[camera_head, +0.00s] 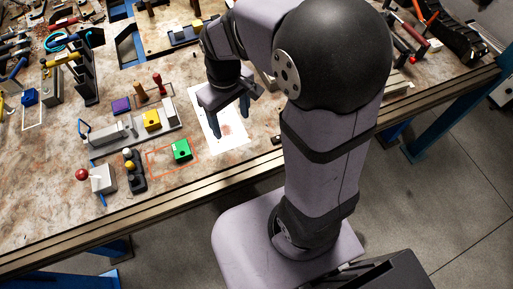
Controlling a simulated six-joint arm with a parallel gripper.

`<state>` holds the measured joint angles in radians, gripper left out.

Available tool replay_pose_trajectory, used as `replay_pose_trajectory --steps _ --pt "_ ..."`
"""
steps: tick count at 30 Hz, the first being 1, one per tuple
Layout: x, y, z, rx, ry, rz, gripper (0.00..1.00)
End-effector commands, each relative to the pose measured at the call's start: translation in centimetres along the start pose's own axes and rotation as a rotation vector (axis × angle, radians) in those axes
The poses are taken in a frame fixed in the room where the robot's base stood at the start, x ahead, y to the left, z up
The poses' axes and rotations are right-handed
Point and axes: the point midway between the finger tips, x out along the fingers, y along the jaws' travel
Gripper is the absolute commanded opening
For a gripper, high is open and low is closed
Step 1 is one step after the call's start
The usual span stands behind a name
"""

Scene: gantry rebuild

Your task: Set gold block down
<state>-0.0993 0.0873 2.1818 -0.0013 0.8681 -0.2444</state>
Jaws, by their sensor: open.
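The gold block (151,120) is a small yellow cube with a dark spot on its face. It sits left of my gripper, at a grey fixture (108,133); I cannot tell whether it rests on the fixture or beside it. My gripper (231,127) is open, its two dark fingers pointing down over a white sheet (207,111) on the bench. Nothing shows between the fingers. My gripper is apart from the gold block.
A green block (181,150) lies at an orange outline nearer the bench edge. A purple block (121,105) and red-topped upright handles (157,84) stand behind the gold block. A red-knobbed box (103,179) is at front left. Tools crowd the far left.

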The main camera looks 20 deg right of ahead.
Motion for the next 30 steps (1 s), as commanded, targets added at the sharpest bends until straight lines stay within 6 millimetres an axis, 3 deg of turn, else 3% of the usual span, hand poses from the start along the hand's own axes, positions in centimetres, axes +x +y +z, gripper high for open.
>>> replay_pose_trajectory --steps 1,3,10,15,30 --pt "0.5 0.2 2.1 0.066 -0.001 0.000 0.65" --pt "1.1 0.2 4.4 0.149 0.000 0.000 0.65" --pt "2.7 -0.1 9.1 0.317 -0.002 0.000 0.65" --pt "3.1 -0.2 10.0 0.350 -0.002 0.000 0.65" --pt "3.1 -0.2 10.0 0.347 -0.004 0.000 0.65"
